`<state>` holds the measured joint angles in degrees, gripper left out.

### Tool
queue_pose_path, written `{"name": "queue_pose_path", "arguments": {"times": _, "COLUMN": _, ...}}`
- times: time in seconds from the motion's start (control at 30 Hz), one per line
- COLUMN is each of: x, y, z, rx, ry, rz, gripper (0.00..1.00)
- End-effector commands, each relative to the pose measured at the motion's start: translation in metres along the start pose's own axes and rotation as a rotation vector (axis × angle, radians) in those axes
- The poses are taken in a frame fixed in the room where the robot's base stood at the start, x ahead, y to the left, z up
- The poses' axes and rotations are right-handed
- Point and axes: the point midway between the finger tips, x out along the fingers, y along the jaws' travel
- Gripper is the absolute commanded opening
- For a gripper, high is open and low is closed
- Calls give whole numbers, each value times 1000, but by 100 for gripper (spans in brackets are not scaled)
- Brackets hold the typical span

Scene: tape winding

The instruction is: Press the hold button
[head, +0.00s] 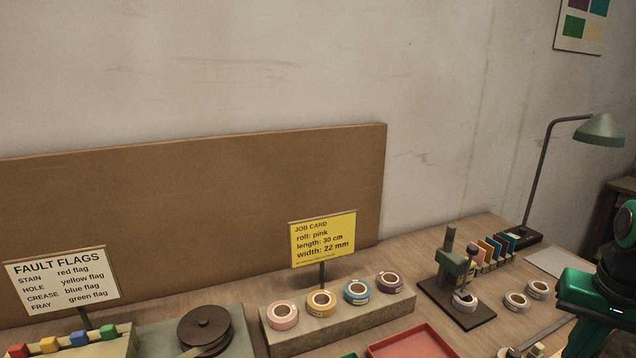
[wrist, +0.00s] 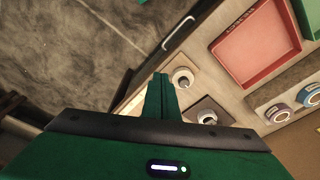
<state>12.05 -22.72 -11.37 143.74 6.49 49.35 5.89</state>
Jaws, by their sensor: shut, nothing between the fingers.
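I cannot make out a button marked hold in either view. My gripper (wrist: 160,88) shows in the wrist view with its two green fingers together and nothing between them. Its tips are in front of the table's edge, left of a small pale round part (wrist: 183,79) in that view. A second pale ring on a dark base (wrist: 206,113) lies just right of the fingers. In the head view my green arm is at the right edge, and the fingertips are not clearly visible. The job card (head: 323,238) reads pink, 30 cm, 22 mm.
Pink (head: 283,316), yellow (head: 321,303), blue (head: 357,291) and purple (head: 389,282) rolls sit on a block. A red tray (head: 412,342) lies in front. A lamp (head: 600,130) rises behind my arm.

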Motion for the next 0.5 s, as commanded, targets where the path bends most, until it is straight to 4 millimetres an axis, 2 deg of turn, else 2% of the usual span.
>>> {"name": "queue_pose_path", "arguments": {"times": 0.03, "x": -3, "y": 9, "z": 20, "rx": -9, "ry": -35, "rz": 5, "gripper": 0}}
{"name": "queue_pose_path", "arguments": {"times": 0.1, "x": -6, "y": 18, "z": 44, "rx": -20, "ry": -83, "rz": 12, "gripper": 0}}
{"name": "queue_pose_path", "arguments": {"times": 0.2, "x": -8, "y": 26, "z": 65, "rx": -31, "ry": -130, "rz": 16, "gripper": 0}}
{"name": "queue_pose_path", "arguments": {"times": 0.3, "x": -9, "y": 29, "z": 75, "rx": -37, "ry": -151, "rz": 17, "gripper": 0}}
{"name": "queue_pose_path", "arguments": {"times": 0.5, "x": -10, "y": 30, "z": 76, "rx": -38, "ry": -155, "rz": 17, "gripper": 0}}
